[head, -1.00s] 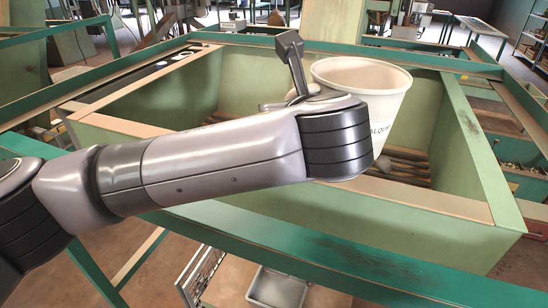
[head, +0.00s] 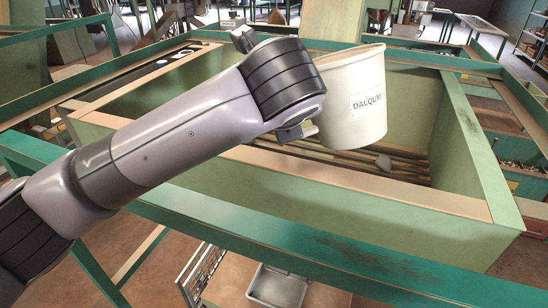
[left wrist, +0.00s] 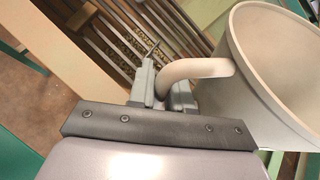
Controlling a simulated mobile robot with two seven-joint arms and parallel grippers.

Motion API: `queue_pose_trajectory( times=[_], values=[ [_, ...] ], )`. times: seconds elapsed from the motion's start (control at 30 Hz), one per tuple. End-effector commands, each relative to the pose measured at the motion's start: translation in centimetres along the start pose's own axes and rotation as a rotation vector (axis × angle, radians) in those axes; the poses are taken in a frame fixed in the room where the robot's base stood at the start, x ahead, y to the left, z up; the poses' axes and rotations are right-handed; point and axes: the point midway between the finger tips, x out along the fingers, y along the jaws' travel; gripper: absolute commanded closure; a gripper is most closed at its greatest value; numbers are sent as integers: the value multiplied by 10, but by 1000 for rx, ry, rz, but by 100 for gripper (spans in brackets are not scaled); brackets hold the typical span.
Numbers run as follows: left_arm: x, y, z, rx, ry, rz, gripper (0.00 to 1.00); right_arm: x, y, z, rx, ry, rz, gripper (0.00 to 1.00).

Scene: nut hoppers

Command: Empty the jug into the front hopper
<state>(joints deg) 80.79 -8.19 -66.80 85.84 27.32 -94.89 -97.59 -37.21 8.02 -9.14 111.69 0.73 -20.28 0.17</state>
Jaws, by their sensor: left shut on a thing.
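The jug (head: 352,100) is a cream, bucket-like vessel with a label reading "DALQUM". It is held above the open green hopper (head: 400,197), slightly tilted, with its rim nearly edge-on in the head view. My left gripper (head: 298,130) is shut on the jug's handle, mostly behind my wrist. In the left wrist view the gripper (left wrist: 165,90) grips the curved handle (left wrist: 198,69). The visible part of the jug's inside (left wrist: 275,45) looks bare; its bottom is hidden. My right gripper is in neither view.
Brown bars (head: 330,158) cross the hopper's bottom, with a small grey lump (head: 383,162) on them. A green rail (head: 300,240) runs along the near side. A grey tray (head: 277,287) stands below it. Other bins lie to the right.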

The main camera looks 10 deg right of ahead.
Motion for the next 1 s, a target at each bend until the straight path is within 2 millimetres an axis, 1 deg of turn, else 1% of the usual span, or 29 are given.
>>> queue_pose_trajectory(
  times=[0.5, 0.8, 1.0],
  values=[
    [17, 13, -5, -161, 194, -70, 100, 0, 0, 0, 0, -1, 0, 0],
    [12, 10, 0, -251, 305, -114, 100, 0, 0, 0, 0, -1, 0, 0],
    [13, 9, -6, -312, 380, -141, 100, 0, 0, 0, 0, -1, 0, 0]
  ],
)
